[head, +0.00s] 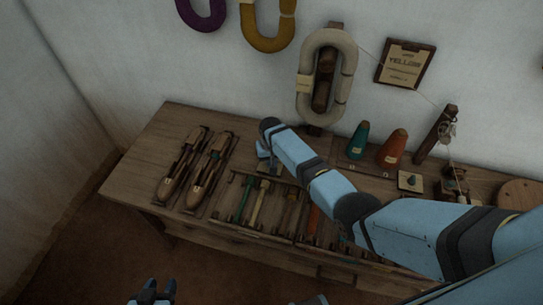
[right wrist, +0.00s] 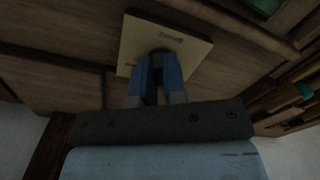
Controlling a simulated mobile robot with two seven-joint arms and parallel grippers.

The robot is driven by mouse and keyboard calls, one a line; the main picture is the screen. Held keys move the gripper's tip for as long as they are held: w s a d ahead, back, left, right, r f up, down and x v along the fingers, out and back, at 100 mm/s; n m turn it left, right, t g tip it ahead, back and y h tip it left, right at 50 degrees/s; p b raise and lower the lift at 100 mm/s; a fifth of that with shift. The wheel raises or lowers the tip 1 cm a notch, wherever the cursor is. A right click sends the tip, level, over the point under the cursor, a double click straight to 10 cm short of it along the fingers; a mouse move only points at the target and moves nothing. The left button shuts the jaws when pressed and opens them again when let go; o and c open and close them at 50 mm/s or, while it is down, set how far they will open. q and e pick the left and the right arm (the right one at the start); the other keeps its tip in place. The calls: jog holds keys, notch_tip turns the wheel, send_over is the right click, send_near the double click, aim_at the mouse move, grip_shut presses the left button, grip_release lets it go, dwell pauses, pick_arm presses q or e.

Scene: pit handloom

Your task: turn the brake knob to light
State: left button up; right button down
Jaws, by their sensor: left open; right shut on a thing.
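In the right wrist view, a square cream plate (right wrist: 140,42) with small dark lettering, too blurred to read, lies on brown wood. The brake knob is at its middle, mostly hidden behind the fingers. My right gripper (right wrist: 160,62) is shut on the knob, its two blue fingers close together over the plate. In the head view my right arm crosses from the right over the bench, and its fingers cannot be made out. My left gripper (head: 151,293) is open and empty at the bottom edge of the head view, in front of the bench and away from it.
The wooden bench (head: 150,150) holds two shuttles (head: 208,168) at left, several coloured-handled tools (head: 258,203), a green cone (head: 358,140) and an orange cone (head: 393,149). Another cream plate with a dark knob (head: 411,181) sits at right. Yarn hanks (head: 345,85) hang on the wall.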

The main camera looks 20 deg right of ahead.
jog(key=m+p, duration=0.1)
jog(key=m, duration=0.2)
jog(key=shift+r, duration=0.1)
jog(key=shift+a+m+p, duration=0.1)
jog(key=shift+m+p, duration=0.4)
jog(key=shift+m, duration=0.8)
jog(key=shift+w, duration=0.1)
jog(key=c, duration=1.2)
grip_release()
notch_tip(320, 180, up, 14)
jog(key=p, duration=0.2)
jog(key=shift+p, duration=0.35)
jog(key=shift+f, duration=0.2)
